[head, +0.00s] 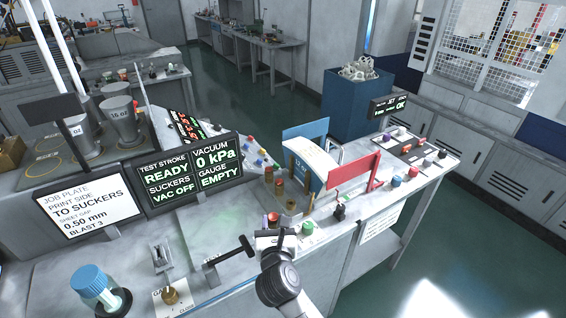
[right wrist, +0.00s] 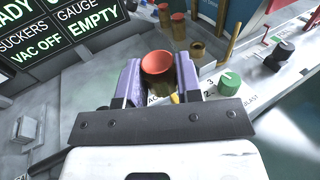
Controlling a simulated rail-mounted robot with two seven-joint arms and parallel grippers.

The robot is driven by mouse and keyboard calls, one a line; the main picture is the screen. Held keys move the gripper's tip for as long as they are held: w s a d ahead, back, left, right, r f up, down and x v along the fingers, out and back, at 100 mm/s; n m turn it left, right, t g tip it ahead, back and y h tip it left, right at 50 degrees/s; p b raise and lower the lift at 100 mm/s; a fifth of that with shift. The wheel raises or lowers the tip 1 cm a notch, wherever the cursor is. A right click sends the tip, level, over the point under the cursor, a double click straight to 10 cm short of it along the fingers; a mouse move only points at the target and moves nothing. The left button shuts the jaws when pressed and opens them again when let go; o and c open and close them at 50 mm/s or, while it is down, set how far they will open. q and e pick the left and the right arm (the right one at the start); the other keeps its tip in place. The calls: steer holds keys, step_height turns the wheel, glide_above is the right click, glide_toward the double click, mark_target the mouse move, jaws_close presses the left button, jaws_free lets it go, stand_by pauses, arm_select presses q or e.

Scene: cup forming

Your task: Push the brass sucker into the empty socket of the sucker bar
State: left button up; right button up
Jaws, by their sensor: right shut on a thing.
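My right gripper (head: 270,218) is over the bench in the head view. In the right wrist view its two purple-lined fingers (right wrist: 158,80) are shut on the brass sucker (right wrist: 157,75), which has an orange-red cup on top and stands upright between them. In the head view the sucker's red top (head: 272,217) shows small. The sucker bar (head: 285,207) is just beyond the gripper. Two red-topped suckers (right wrist: 178,24) stand in a row on it, and a brass fitting without a red top (right wrist: 195,48) is nearest the held sucker. The held sucker is apart from it. My left gripper is not in view.
A black display (head: 192,170) reads READY, VAC OFF and EMPTY. A green knob (head: 307,228) and a black knob (head: 339,211) are right of the bar. A paper stack (head: 308,165) between blue and red plates stands behind. A blue-capped bottle (head: 90,280) is front left.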

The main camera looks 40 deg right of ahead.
arm_select(q)
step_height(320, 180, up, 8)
steer(key=p, duration=0.6)
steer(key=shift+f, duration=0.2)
arm_select(e)
steer(key=w+d+r, duration=0.2)
steer(key=w+d, duration=0.7)
steer(key=d, duration=0.4)
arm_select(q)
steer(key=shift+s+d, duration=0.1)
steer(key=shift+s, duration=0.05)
arm_select(e)
steer(key=shift+r, duration=0.1)
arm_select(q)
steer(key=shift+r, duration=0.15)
arm_select(e)
steer(key=shift+s+a, duration=0.1)
step_height(320, 180, down, 3)
steer(key=shift+r+b, duration=0.1)
steer(key=shift+b, duration=0.45)
steer(key=shift+f+b, duration=1)
steer(key=shift+f, duration=0.45)
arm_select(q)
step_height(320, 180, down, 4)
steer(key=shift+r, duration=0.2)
